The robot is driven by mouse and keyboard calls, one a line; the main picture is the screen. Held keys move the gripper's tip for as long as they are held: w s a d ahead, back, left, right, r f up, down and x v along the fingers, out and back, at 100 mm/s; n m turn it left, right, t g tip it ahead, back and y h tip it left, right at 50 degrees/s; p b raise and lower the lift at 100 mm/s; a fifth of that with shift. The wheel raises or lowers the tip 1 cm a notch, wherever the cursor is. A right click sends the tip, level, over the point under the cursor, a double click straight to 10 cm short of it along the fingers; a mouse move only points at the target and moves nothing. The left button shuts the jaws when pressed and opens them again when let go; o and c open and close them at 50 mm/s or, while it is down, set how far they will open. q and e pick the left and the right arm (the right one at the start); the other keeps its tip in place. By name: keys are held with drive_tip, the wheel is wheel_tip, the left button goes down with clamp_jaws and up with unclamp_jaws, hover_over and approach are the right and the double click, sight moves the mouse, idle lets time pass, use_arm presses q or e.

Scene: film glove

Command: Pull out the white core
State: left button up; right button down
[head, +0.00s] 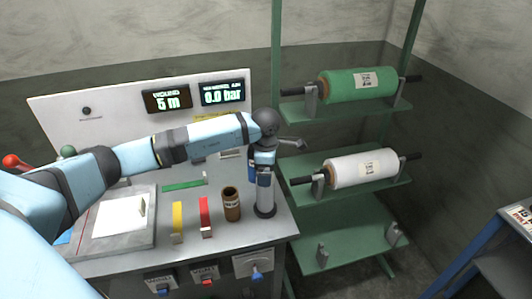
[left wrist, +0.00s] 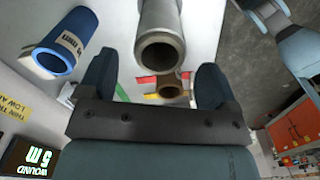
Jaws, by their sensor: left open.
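No separate piece is clearly recognisable as the white core; a white roll (head: 362,173) with a label lies on a rod on the middle rack shelf. A pale grey upright cylinder (head: 265,194) with a dark base stands at the bench's right edge. My left gripper (head: 264,160) is above it, pointing down. In the left wrist view a grey hollow tube (left wrist: 161,40) shows between and beyond the open, empty fingers (left wrist: 155,65). I cannot tell whether anything touches it. My right gripper is out of view.
A brown tube (head: 231,205) stands left of the grey cylinder, and a blue tube (left wrist: 68,42) is behind it. Red (head: 205,216), yellow (head: 177,221) and green (head: 184,185) strips lie on the bench. A green roll (head: 358,84) is on the upper shelf.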

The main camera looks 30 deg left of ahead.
sight(265, 193)
use_arm(q)
drive_tip(key=shift+f+p, duration=0.5)
drive_tip(key=shift+f, duration=2.6)
drive_tip(key=c, duration=1)
